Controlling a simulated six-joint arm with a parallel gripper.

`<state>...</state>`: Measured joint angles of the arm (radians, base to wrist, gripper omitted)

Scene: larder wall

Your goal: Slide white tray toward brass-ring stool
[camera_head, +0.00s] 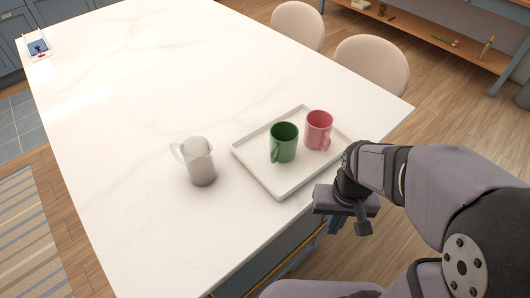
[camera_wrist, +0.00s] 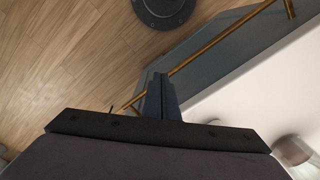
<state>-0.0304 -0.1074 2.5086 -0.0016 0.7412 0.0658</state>
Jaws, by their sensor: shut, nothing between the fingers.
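The white tray (camera_head: 288,180) lies flat on the marble counter, near its right edge. A green mug (camera_head: 284,143) and a pink mug (camera_head: 318,130) stand upright on it. My gripper (camera_head: 362,226) is just beyond the counter's right edge, to the lower right of the tray and apart from it. Its fingers point downward, shut and empty; they also show in the wrist view (camera_wrist: 158,97). Two beige seats, one nearer (camera_head: 372,64) and one farther (camera_head: 298,26), stand at the far right side of the counter. No brass ring shows on either, so I cannot tell which is the brass-ring stool.
A white pitcher (camera_head: 199,163) stands left of the tray. The marble counter (camera_head: 130,110) is otherwise mostly clear. A small stand with a blue screen (camera_head: 38,48) sits at its far left corner. A brass rail (camera_wrist: 225,40) runs beside the blue-grey counter base in the wrist view.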

